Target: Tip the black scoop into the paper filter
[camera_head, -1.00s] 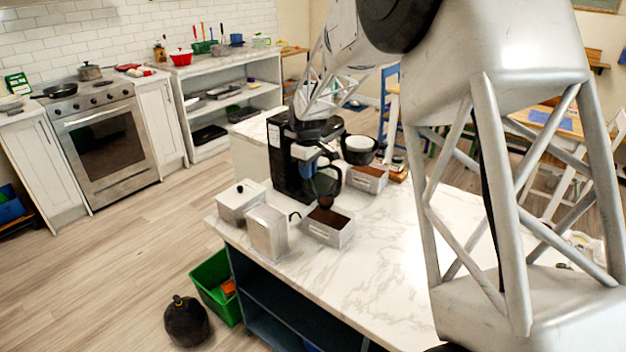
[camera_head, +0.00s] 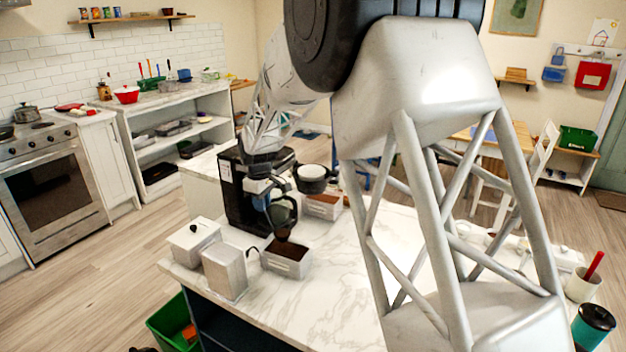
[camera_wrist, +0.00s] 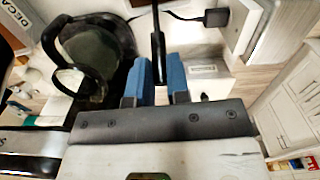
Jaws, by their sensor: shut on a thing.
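My gripper (camera_head: 262,200) is beside the black coffee machine and glass carafe (camera_head: 284,212). In the wrist view its blue fingers (camera_wrist: 160,84) are shut on a thin black handle (camera_wrist: 158,42), which appears to be the scoop's. The scoop's bowl is hard to make out. A dark shape at the near bin, maybe the bowl (camera_head: 282,236), shows just above the brown grounds. What looks like the white paper filter (camera_head: 312,171) sits in a black round holder behind and to the right of the carafe.
The near metal bin (camera_head: 287,268) holds brown grounds; another bin (camera_head: 322,212) stands farther back. A lidded white canister (camera_head: 190,243) and a metal box (camera_head: 224,272) stand at the left edge. The marble counter (camera_head: 330,300) is clear in front.

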